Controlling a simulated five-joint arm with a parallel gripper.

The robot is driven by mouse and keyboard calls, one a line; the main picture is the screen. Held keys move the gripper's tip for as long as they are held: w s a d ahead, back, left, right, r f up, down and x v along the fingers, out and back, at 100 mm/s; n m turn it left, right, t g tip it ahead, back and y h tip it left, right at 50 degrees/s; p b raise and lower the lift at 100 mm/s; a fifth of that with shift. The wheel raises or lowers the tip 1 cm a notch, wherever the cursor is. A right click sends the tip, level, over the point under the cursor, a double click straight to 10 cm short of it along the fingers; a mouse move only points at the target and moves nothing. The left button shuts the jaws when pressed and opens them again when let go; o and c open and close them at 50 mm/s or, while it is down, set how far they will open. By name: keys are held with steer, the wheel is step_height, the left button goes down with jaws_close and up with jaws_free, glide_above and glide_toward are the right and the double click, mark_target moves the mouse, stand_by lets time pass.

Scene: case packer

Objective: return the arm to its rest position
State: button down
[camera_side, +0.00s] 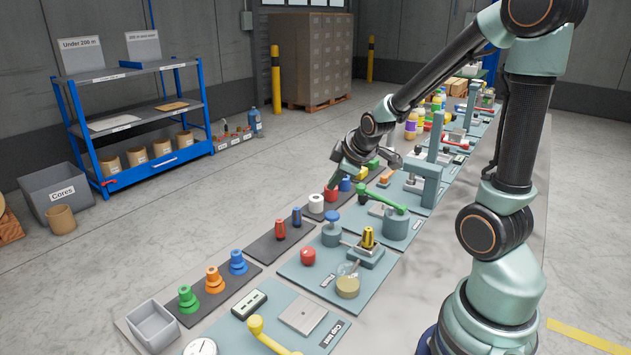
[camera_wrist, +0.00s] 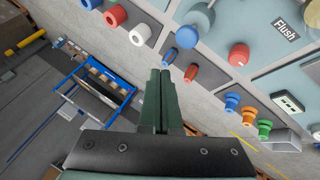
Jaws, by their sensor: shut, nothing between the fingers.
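My gripper (camera_side: 336,178) hangs out over the far edge of the long bench (camera_side: 424,272) in the side view, near the white and red knobs. My arm reaches from its base at the right, bent at the elbow. In the wrist view my gripper (camera_wrist: 160,74) has its two dark green fingers together with nothing between them. Whether the fingertips are above or beyond the knobs in depth is hard to tell. A white ring-shaped knob (camera_side: 316,203) and a red knob (camera_side: 331,193) stand close below it in the side view.
Green, orange and blue stepped plugs (camera_side: 214,280) stand on a dark mat. A grey bin (camera_side: 153,327) sits at the bench's near end. A yellow-handled fixture (camera_side: 368,240) and green lever (camera_side: 382,198) stand mid-bench. A blue shelf rack (camera_side: 140,120) stands across open floor.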

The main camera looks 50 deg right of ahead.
steer(key=s+a+r+m+y, duration=0.1)
steer(key=s+a+r, duration=0.2)
steer(key=a, duration=0.2)
steer(key=s+a+r+m+y, duration=0.1)
steer(key=s+a+r+m, duration=0.1)
steer(key=a, duration=0.4)
steer(key=s+a+r+m+g+y, duration=0.1)
steer(key=s+a+r, duration=0.3)
steer(key=a, duration=0.2)
steer(key=shift+s+m, duration=0.15)
steer(key=shift+m, duration=0.25)
stand_by(1.1)
steer(key=n+t+h, duration=0.1)
steer(key=n+h, duration=0.2)
steer(key=n, duration=0.2)
glide_above(335, 215)
step_height(335, 215, down, 6)
steer(key=shift+d+r, duration=0.1)
steer(key=shift+r, duration=0.15)
steer(key=shift+f, duration=0.1)
steer(key=shift+f, duration=4.3)
steer(key=shift+f, duration=0.1)
